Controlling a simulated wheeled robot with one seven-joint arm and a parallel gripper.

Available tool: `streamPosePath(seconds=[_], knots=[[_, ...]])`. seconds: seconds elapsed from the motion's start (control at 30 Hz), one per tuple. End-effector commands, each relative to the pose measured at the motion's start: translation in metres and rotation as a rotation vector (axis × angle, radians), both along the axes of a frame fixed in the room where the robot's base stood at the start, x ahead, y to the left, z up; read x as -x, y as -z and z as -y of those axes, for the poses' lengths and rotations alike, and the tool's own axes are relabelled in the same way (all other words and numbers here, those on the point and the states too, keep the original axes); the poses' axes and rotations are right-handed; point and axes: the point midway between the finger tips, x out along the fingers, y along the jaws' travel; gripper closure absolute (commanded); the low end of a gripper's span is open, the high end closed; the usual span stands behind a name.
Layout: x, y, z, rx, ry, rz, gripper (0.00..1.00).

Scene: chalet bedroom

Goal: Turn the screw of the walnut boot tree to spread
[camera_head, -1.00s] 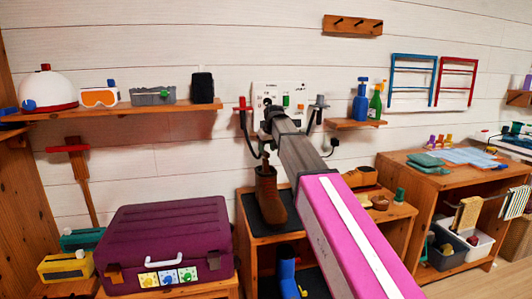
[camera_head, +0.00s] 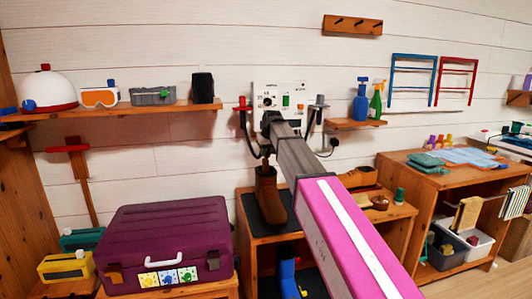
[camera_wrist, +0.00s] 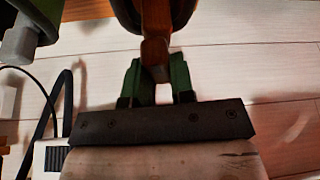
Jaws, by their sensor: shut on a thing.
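The brown boot (camera_head: 270,197) stands upright on a dark mat (camera_head: 247,212) on top of the middle wooden cabinet. The walnut boot tree (camera_head: 265,165) rises from its shaft. In the wrist view, the walnut end of the boot tree (camera_wrist: 155,50) lies between the green fingers of my gripper (camera_wrist: 158,78), which are shut on it. The boot's dark opening shows at the top edge of the wrist view. In the head view my arm hides most of my gripper and the grip itself. I cannot tell how far the tree is spread.
A wall panel with hoses (camera_head: 285,97) is behind my arm. A brown shoe (camera_head: 358,177) and small items stand right of the boot. A purple case (camera_head: 167,240) is at left. A shelf (camera_head: 125,110) and a small shelf with bottles (camera_head: 355,124) are on the wall.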

Motion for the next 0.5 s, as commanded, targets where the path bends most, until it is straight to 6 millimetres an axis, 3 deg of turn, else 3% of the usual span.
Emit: streamPosePath(seconds=[0.23,0.5], knots=[[0.0008,-0.0001,-0.0013,0.0,0.152,0.0,1.0],[0.0004,-0.0003,-0.0007,0.0,0.18,0.001,1.0]])
